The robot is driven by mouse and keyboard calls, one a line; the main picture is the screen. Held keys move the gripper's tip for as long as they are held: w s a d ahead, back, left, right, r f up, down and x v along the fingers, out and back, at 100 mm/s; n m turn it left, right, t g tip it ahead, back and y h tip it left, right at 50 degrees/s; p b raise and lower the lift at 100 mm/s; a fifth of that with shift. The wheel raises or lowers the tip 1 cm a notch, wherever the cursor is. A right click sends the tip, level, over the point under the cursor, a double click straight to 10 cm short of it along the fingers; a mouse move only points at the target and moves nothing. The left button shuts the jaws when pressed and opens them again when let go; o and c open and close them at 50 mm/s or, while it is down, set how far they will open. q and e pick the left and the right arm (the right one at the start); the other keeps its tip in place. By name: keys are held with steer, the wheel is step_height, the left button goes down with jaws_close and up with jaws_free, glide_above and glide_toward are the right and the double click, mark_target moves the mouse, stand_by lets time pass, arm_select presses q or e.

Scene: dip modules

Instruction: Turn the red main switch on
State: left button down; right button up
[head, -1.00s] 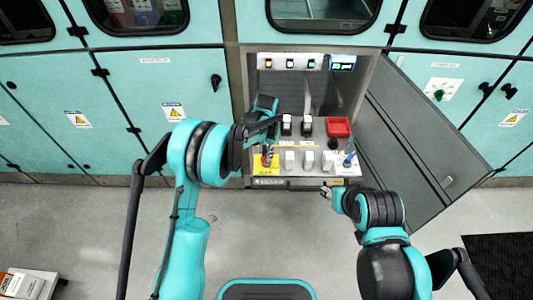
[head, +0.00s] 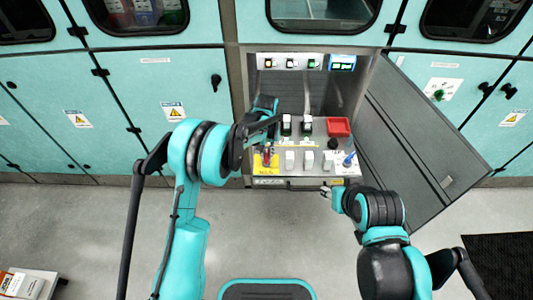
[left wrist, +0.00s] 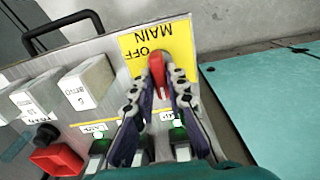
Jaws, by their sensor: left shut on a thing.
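The red main switch (left wrist: 156,68) sits on a yellow plate (left wrist: 178,42) lettered MAIN and OFF, upside down in the left wrist view. The red handle lies between the fingers of my left gripper (left wrist: 160,90), which is shut on it, with its rounded end beside the word OFF. The fingers hide part of the plate, and I see no ON lettering. In the head view the red switch (head: 267,160) is small at the panel's left end, with my left gripper (head: 268,148) over it. My right gripper (head: 327,190) is in front of the panel's right side, touching nothing visible; its fingers are too small to read.
White blocks (left wrist: 88,82) stand beside the switch. Black modules with green lights (left wrist: 180,134) stand on the panel, as does a red tray (head: 338,127). The open grey cabinet door (head: 420,125) is at the right.

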mark_target(266, 155)
stand_by(0.3)
arm_select(q)
steer(key=c, duration=1.5)
jaws_free()
steer(key=shift+c, duration=0.2)
step_height(266, 155, up, 12)
